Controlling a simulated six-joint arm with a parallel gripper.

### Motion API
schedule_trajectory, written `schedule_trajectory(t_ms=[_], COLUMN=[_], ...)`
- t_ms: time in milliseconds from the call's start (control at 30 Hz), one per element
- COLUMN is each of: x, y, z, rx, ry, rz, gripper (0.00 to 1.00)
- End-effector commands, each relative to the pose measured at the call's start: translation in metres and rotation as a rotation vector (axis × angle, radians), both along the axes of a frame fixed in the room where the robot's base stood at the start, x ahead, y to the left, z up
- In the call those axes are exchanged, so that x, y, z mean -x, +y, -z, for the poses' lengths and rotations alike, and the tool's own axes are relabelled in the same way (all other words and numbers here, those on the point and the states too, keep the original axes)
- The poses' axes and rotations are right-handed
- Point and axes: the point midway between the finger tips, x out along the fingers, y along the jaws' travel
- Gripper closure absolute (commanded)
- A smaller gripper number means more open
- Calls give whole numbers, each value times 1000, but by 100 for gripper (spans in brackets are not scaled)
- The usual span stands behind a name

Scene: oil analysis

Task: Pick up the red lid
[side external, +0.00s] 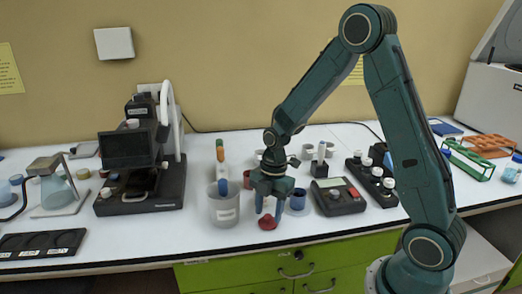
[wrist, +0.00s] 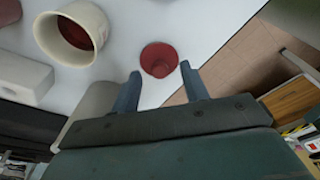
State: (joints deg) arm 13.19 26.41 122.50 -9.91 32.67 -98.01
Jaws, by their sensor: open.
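The red lid (side external: 267,222) lies on the white table near its front edge, below my gripper in the side view. In the wrist view my gripper (wrist: 160,78) is open and empty, one finger on each side of the lid's position. I cannot tell the exact height gap between fingertips and lid.
A white beaker (side external: 223,206) stands close left of my gripper. A cream cup (wrist: 72,35) with a dark red inside is left of the lid. The table's front edge (side external: 200,252) is near.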

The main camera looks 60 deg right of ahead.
Motion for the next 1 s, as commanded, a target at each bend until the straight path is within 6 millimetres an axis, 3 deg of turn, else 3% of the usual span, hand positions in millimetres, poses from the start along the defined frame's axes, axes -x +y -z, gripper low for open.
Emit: schedule_trajectory(t_ms=[600, 633, 833, 1000], x=[0, 0, 0, 0], y=[1, 1, 1, 1], z=[7, 7, 7, 7], rx=[0, 0, 0, 0], ry=[0, 0, 0, 0], rz=[-1, -1, -1, -1], gripper=[55, 57, 96, 100])
